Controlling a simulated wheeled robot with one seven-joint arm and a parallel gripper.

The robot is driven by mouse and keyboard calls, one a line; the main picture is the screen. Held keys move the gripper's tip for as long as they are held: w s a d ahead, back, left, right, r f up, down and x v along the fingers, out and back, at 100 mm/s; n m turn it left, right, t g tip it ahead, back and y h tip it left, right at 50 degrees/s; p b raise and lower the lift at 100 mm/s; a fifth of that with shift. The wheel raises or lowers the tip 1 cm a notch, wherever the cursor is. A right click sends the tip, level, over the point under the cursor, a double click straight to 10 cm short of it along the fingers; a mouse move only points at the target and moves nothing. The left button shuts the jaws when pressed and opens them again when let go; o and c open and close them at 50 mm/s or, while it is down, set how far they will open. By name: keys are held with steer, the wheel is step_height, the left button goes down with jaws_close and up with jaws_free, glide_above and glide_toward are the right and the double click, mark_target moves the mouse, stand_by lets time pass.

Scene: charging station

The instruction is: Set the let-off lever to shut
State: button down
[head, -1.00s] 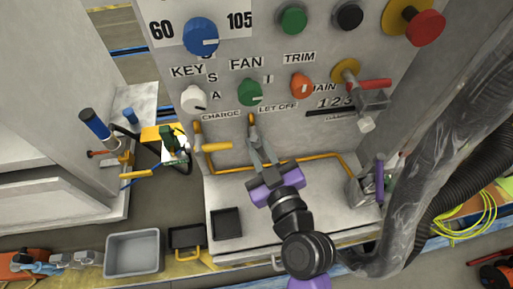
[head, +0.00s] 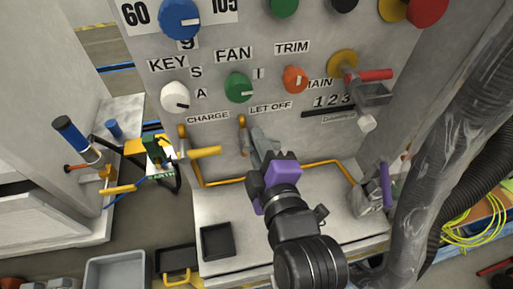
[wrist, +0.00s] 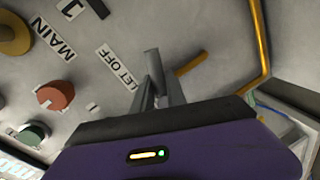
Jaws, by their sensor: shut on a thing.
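The let-off lever (head: 242,135) is at the yellow fitting just below the LET OFF label (head: 271,107) on the grey panel. My gripper (head: 254,138) reaches up to it from below right, with its grey fingers close together on the lever. The fingers cover much of the lever, so its exact angle is hard to tell. In the wrist view, the gripper (wrist: 152,75) is close to the panel beside the LET OFF label (wrist: 118,67), and a short yellow bar (wrist: 190,63) shows next to the fingers.
The yellow charge handle (head: 205,153) sticks out to the left of my gripper. A yellow pipe (head: 322,163) runs along the panel's foot. A red-handled grey fitting (head: 373,92) is at upper right. A black tray (head: 217,241) lies on the ledge, and a thick hose (head: 440,150) hangs at right.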

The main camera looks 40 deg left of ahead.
steer(key=shift+s+a+r+n+b, duration=0.15)
steer(key=shift+s+a+r+n, duration=0.15)
steer(key=shift+n, duration=0.55)
steer(key=shift+s+a+r+n+b, duration=0.15)
steer(key=shift+r+n, duration=0.25)
steer(key=shift+n, duration=0.45)
steer(key=shift+t, duration=0.3)
steer(key=c, duration=1.3)
jaws_free()
steer(key=shift+f, duration=0.1)
steer(key=shift+c, duration=0.2)
steer(key=shift+f, duration=0.1)
steer(key=shift+w, duration=0.1)
steer(key=shift+d, duration=0.1)
steer(key=shift+d, duration=0.2)
steer(key=v, duration=0.7)
steer(key=shift+s, duration=0.3)
